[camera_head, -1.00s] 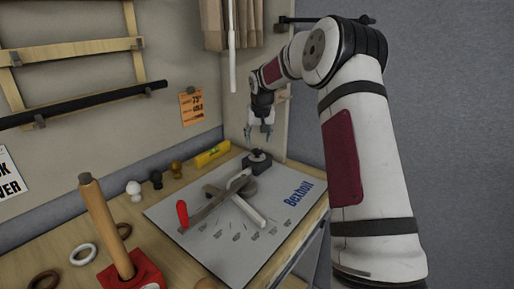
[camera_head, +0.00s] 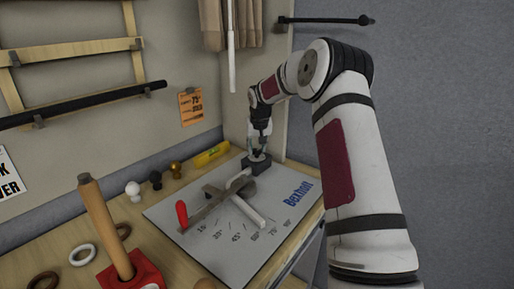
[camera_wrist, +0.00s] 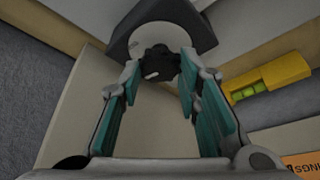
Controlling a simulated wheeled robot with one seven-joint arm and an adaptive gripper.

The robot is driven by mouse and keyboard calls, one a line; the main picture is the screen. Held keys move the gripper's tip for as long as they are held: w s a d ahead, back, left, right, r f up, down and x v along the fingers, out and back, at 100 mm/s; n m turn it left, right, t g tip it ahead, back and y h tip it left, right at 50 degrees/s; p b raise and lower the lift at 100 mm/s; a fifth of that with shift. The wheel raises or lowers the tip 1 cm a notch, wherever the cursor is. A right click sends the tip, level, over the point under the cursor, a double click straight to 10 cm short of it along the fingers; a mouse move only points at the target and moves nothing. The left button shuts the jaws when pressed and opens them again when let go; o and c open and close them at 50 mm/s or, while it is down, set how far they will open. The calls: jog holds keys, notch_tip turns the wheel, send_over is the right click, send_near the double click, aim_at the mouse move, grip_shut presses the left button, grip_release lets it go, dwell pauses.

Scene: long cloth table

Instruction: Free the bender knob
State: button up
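The bender is a grey lever assembly (camera_head: 222,198) with a red handle grip (camera_head: 182,214), mounted on a pale board (camera_head: 190,250) with angle marks. A dark block (camera_head: 258,164) stands at the board's far corner. My gripper (camera_head: 259,153) is just above this block, pointing down. In the wrist view a black lobed knob (camera_wrist: 157,62) sits on a round light base on the dark block (camera_wrist: 195,22). My gripper (camera_wrist: 160,74) is open, with its teal-padded fingers on either side of the knob. I cannot tell whether the fingertips touch it.
A yellow level (camera_head: 212,154) lies behind the board, and it also shows in the wrist view (camera_wrist: 270,80). Small knobs (camera_head: 155,180) stand along the back. A wooden post on a red base (camera_head: 130,270) and rings (camera_head: 83,255) are at the left.

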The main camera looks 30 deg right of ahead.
jog(key=shift+n, duration=0.3)
jog(key=n, duration=0.1)
jog(key=n+y, duration=0.1)
jog(key=n, duration=0.1)
jog(key=shift+d+t+y+p, duration=0.2)
jog(key=shift+t+y+p, duration=0.1)
jog(key=shift+p, duration=0.05)
jog(key=shift+d+n+y+b, duration=0.1)
jog(key=shift+n+y+b, duration=0.35)
jog(key=shift+n, duration=1.55)
jog(key=shift+y, duration=0.25)
jog(key=o, duration=1.1)
jog(key=shift+o, duration=0.2)
jog(key=shift+r, duration=0.1)
